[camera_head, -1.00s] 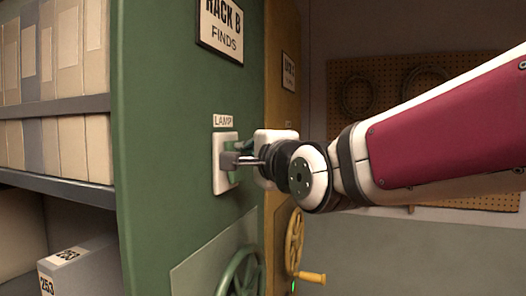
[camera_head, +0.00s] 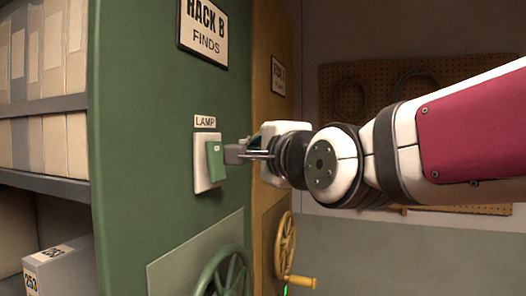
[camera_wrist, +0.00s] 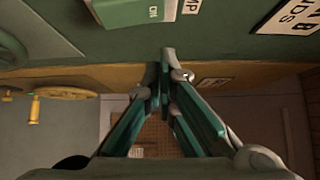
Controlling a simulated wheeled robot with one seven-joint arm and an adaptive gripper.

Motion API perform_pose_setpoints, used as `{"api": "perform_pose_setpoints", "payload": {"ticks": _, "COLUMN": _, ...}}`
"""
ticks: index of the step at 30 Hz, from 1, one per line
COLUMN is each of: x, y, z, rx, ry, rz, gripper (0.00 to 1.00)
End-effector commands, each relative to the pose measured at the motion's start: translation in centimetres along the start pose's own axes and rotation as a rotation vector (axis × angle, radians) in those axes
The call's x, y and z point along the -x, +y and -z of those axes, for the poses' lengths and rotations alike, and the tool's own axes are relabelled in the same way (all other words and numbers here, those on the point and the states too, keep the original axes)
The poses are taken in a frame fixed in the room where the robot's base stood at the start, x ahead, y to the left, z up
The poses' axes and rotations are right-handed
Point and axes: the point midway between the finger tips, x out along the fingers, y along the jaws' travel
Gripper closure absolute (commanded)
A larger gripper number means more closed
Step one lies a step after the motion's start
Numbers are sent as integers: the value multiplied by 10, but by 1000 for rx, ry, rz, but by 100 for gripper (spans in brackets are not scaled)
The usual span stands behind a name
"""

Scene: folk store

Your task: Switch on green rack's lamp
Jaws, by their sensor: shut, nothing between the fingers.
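The green rack (camera_head: 140,150) stands at the left, with a "RACK B FINDS" sign on its end panel. Its lamp switch (camera_head: 214,161) is a green rocker on a white plate (camera_head: 201,178) under a "LAMP" label. The rocker's lower part juts out from the plate, and lettering shows near its top. In the wrist view the green rocker (camera_wrist: 140,12) is at the top edge, partly cut off. My gripper (camera_head: 232,153) is shut and empty, just to the right of the rocker. In the wrist view my fingertips (camera_wrist: 167,58) are together, apart from the rocker.
A green handwheel (camera_head: 226,272) sits below the switch. A yellow rack (camera_head: 265,105) with a yellow handwheel (camera_head: 286,245) stands directly behind. Shelves with boxes (camera_head: 62,268) are at the left. A pegboard (camera_head: 350,85) hangs on the back wall.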

Motion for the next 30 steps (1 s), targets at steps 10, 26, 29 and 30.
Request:
{"api": "perform_pose_setpoints", "payload": {"ticks": 10, "x": 50, "y": -6, "z": 0, "rx": 0, "ry": 0, "rz": 2, "gripper": 100}}
{"api": "perform_pose_setpoints", "payload": {"ticks": 26, "x": 66, "y": -7, "z": 0, "rx": 0, "ry": 0, "rz": -1, "gripper": 100}}
{"api": "perform_pose_setpoints", "payload": {"ticks": 29, "x": 66, "y": -8, "z": 0, "rx": 0, "ry": 0, "rz": -1, "gripper": 100}}
{"api": "perform_pose_setpoints", "payload": {"ticks": 30, "x": 66, "y": -8, "z": 0, "rx": 0, "ry": 0, "rz": -1, "gripper": 100}}
